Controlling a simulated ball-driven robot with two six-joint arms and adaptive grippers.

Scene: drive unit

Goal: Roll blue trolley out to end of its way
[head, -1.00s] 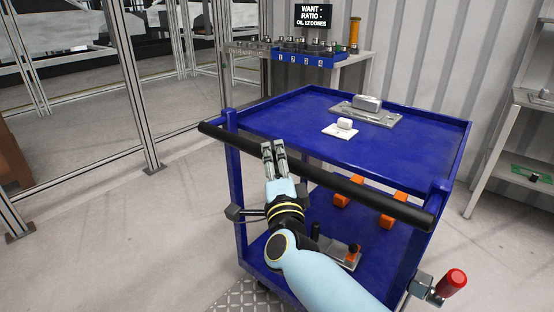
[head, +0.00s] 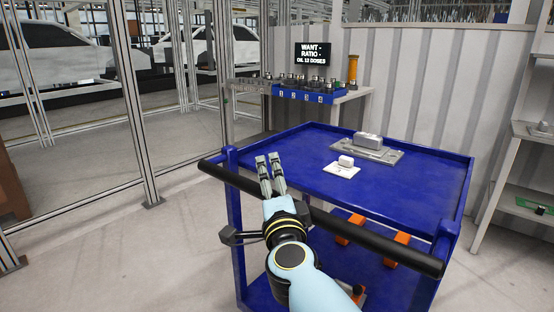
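The blue trolley (head: 420,189) stands in the middle right of the head view, with a flat top and a lower shelf. A black handle bar (head: 375,238) runs slantwise along its near side. My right gripper (head: 268,160) reaches over the left part of the bar. Its two fingers point away from me past the bar, with a narrow gap and nothing seen between them. The hand covers part of the bar, so contact is not clear. My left gripper is not in view.
A grey metal part (head: 368,145) and a small white part (head: 345,162) lie on the trolley's top. Orange blocks (head: 350,229) are on its lower shelf. A bench with a blue rack (head: 300,95) stands behind. A grey shelf (head: 500,175) is at right. The floor at left is clear before a frame fence (head: 135,110).

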